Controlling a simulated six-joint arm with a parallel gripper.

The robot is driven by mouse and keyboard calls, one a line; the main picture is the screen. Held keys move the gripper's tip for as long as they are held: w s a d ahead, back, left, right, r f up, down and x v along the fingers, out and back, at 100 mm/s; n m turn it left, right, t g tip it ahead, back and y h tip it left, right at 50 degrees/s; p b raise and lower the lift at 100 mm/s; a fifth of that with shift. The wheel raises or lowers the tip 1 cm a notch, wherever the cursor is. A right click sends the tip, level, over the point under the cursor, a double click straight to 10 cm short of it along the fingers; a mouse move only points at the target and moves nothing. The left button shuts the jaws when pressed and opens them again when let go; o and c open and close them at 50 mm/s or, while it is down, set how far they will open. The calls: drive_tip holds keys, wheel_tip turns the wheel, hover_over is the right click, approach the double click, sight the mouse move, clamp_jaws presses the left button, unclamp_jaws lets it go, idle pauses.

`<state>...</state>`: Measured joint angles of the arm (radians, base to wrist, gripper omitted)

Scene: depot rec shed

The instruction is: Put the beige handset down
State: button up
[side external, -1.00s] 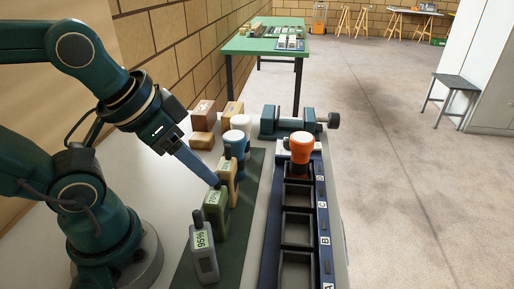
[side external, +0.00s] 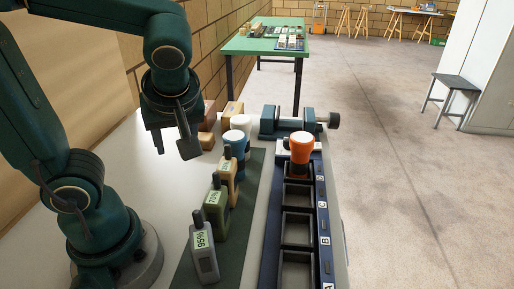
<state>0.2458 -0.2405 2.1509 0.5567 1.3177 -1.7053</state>
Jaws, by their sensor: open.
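The beige handset (side external: 229,184) stands upright on the dark green mat (side external: 245,205), in a row with other handsets. My gripper (side external: 173,150) is open and empty, above the pale bench to the left of the row. It is clear of the beige handset.
A grey handset (side external: 204,262) stands nearest on the mat. A vise (side external: 290,122) and wooden blocks (side external: 232,110) stand behind.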

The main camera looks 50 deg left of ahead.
sight(228, 150)
drive_tip(key=w+d+f+t+y, duration=0.1)
drive_tip(key=w+y, duration=0.1)
drive_tip(key=w+d+f+t+y, duration=0.1)
drive_tip(key=w+d+y, duration=0.1)
drive_tip(key=w, duration=0.1)
drive_tip(key=w+d+f+t+y, duration=0.1)
drive_tip(key=w+y, duration=0.1)
drive_tip(key=w, duration=0.1)
drive_tip(key=shift+w+d+f+y, duration=0.1)
drive_tip(key=shift+d+f+y, duration=0.05)
drive_tip(key=shift+d+y, duration=0.2)
drive_tip(key=shift+d+f, duration=0.15)
drive_tip(key=shift+x, duration=2.45)
clamp_jaws()
